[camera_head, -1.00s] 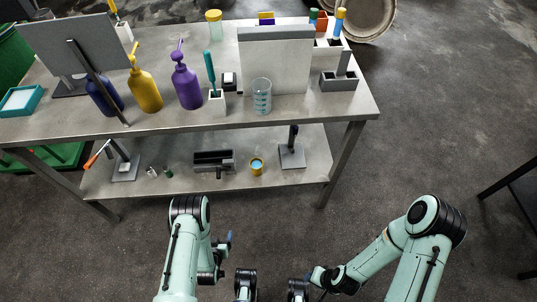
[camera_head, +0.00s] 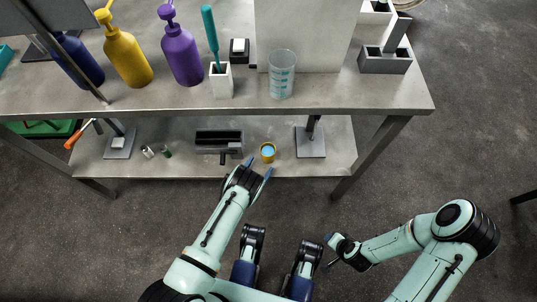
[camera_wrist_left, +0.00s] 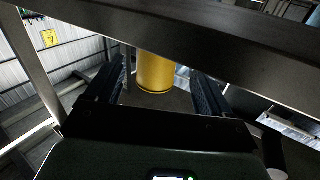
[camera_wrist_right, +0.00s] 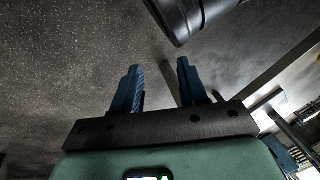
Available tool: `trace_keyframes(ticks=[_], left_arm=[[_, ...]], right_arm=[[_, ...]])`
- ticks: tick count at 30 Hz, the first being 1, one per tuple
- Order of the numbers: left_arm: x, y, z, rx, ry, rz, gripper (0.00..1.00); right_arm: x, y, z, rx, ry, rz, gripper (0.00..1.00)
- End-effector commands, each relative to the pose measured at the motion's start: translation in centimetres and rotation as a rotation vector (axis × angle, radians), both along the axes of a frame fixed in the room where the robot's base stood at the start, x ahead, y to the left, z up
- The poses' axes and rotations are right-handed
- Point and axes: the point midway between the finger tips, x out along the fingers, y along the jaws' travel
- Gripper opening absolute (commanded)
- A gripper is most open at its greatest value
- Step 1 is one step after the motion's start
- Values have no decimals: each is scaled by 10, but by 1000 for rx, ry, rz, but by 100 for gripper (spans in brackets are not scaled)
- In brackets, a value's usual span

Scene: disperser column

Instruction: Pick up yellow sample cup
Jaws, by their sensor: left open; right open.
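The yellow sample cup (camera_head: 267,152) stands upright on the lower shelf near its front edge, with a light blue inside. In the left wrist view the cup (camera_wrist_left: 155,74) shows between and beyond the fingers, its upper part hidden by a dark beam. My left gripper (camera_head: 257,168) is open just in front of the cup; its fingers (camera_wrist_left: 160,85) point toward it, and I cannot tell whether they reach around it. My right gripper (camera_head: 331,250) is open and empty over the floor, well away from the table; its fingers (camera_wrist_right: 160,80) also show in the right wrist view.
The upper table top (camera_head: 340,100) overhangs the lower shelf (camera_head: 335,150). A dark grey holder (camera_head: 218,140) is left of the cup and a grey stand (camera_head: 311,142) is right of it. A beaker (camera_head: 282,75) and pump bottles (camera_head: 181,50) stand above.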

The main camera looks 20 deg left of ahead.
Motion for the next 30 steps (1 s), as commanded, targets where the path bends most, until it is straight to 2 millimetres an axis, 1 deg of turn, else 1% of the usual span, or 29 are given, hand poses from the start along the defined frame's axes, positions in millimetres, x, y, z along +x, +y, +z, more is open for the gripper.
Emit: trace_keyframes(ticks=[1, 5, 7, 12, 15, 18, 24, 25, 26, 27, 30], left_arm=[[6, -2, 0, 0, -2, -1, 82], [13, -3, 1, 0, 0, 1, 82], [19, -5, 1, 0, -2, 0, 82], [44, -14, 4, -1, -4, -1, 82], [55, -16, 3, 0, -1, 0, 82], [60, -17, 4, -1, 1, 0, 82], [61, -17, 5, -1, 2, 1, 82], [61, -17, 5, -1, 2, 1, 75], [61, -17, 5, -1, 2, 1, 65], [61, -17, 5, -1, 2, 1, 52], [61, -17, 5, -1, 2, 1, 23]], right_arm=[[-4, 0, -4, 1, 13, -1, 43], [-7, -1, -7, 1, 25, -2, 43], [-11, -2, -12, 2, 38, -2, 43], [-31, -4, -31, 5, 105, -6, 43], [-39, -6, -38, 6, 133, -8, 43], [-44, -7, -40, 7, 149, -10, 43], [-44, -7, -39, 7, 149, -10, 43], [-44, -7, -39, 7, 149, -10, 43], [-44, -7, -39, 7, 149, -10, 43], [-44, -7, -39, 7, 149, -9, 43], [-44, -6, -39, 8, 147, -9, 43]])
